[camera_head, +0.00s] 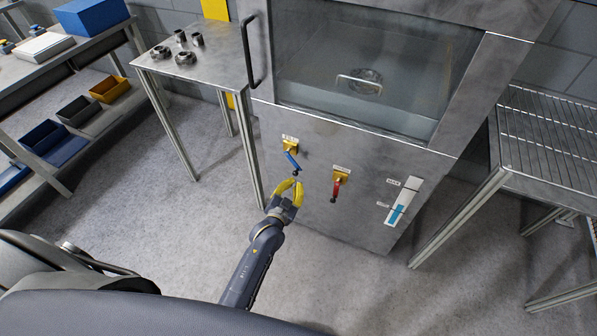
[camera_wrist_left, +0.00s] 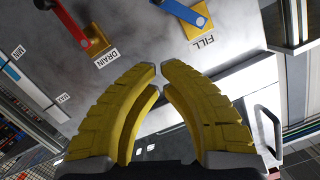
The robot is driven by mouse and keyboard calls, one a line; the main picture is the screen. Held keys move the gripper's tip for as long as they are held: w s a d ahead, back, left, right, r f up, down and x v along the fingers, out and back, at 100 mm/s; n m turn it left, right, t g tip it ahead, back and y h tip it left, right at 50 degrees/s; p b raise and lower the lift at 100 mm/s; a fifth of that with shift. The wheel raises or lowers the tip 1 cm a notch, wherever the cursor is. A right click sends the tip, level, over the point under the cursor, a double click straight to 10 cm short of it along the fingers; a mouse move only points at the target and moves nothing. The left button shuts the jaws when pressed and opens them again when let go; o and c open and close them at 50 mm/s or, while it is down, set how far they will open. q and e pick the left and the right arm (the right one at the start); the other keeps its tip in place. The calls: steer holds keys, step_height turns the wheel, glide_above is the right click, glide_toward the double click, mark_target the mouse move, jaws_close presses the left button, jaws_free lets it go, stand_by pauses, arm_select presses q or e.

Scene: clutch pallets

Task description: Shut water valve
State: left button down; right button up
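The cabinet front (camera_head: 330,215) carries two valves. The fill valve has a blue lever (camera_head: 292,162) on a yellow body, slanting down to the right. The drain valve has a red lever (camera_head: 335,190) pointing down. In the left wrist view the blue lever (camera_wrist_left: 185,12), next to the FILL label, and the red lever (camera_wrist_left: 75,22), next to the DRAIN label, lie beyond the fingers. My left gripper (camera_head: 296,181) has its yellow fingertips just below the blue lever's end. In the wrist view its fingertips (camera_wrist_left: 160,70) nearly meet, with nothing between them. My right gripper is not seen.
A metal table (camera_head: 212,65) with round parts stands left, a wire rack (camera_head: 550,125) right. Floor between is clear.

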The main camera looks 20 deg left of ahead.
arm_select(q)
steer(key=w+a+f, duration=0.1)
steer(key=w+f, duration=0.4)
steer(key=w, duration=0.5)
steer(key=shift+w+a+m, duration=0.15)
steer(key=shift+w+m, duration=0.05)
steer(key=shift+m, duration=0.1)
steer(key=shift+a, duration=0.1)
stand_by(0.5)
